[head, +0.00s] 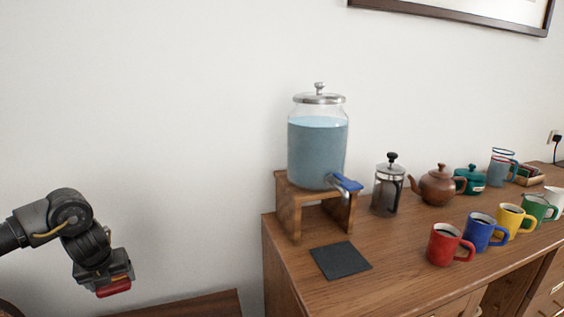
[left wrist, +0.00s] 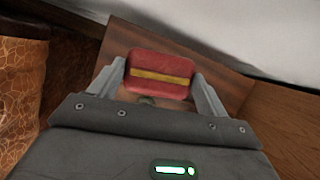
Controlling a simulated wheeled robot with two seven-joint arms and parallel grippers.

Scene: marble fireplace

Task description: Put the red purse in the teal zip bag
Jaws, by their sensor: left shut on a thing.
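The red purse (head: 114,287) is a small red block-like pouch. In the left wrist view the purse (left wrist: 158,68) shows a yellow stripe across its middle. My left gripper (head: 112,282) is shut on it, with one finger at each side, and holds it in the air left of the wooden sideboard. The fingers also show in the left wrist view (left wrist: 160,82). I cannot see a teal zip bag in either view. My right gripper is out of view.
A lower brown wooden surface (head: 190,306) lies below and right of the purse. The sideboard (head: 390,265) carries a drink dispenser (head: 318,150), a dark square mat (head: 340,261), a French press (head: 387,190), a teapot (head: 436,187) and several mugs. An orange-brown patterned thing (left wrist: 20,90) stands at the left in the wrist view.

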